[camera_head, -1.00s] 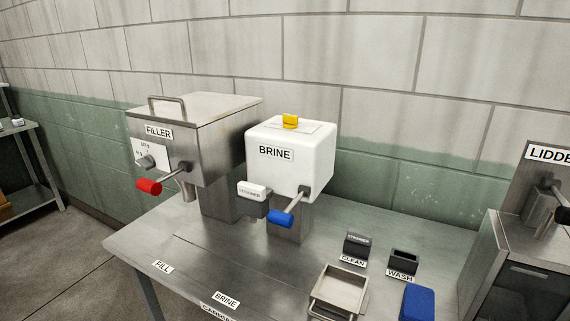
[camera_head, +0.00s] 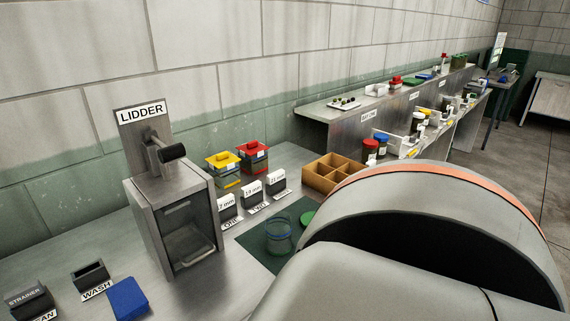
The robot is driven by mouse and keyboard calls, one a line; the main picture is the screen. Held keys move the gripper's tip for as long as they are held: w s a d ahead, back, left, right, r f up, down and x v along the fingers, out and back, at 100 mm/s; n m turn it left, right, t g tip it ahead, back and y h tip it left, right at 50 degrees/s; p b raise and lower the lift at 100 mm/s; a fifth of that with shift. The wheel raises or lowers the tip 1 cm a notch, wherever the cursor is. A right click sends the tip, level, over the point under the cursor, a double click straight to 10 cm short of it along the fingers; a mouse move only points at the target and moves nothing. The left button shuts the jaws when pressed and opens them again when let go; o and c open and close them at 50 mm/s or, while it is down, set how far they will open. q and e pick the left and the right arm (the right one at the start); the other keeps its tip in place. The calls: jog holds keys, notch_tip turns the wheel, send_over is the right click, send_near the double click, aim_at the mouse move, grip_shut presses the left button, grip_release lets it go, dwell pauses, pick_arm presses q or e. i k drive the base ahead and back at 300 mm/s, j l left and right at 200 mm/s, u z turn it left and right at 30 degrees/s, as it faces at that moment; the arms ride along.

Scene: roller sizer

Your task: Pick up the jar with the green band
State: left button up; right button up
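I cannot make out a jar with a green band for certain. An empty clear jar (camera_head: 278,236) stands on a dark green mat (camera_head: 252,241) right of the lidder; its band looks blue. A green round lid (camera_head: 307,219) lies beside it, partly hidden by my arm. Small dark jars with red lids (camera_head: 370,149) stand by the back bench; their bands are too small to tell. A large grey link of my arm with an orange stripe fills the lower right. Neither gripper shows.
The lidder (camera_head: 175,205) stands at the left. A blue block (camera_head: 127,299) and the wash holder (camera_head: 90,275) are front left.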

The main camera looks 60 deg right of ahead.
aim_at(278, 233)
jog(key=z, duration=1.95)
jog(key=i+l+u, duration=0.1)
jog(key=l+u, duration=0.25)
jog(key=l, duration=0.6)
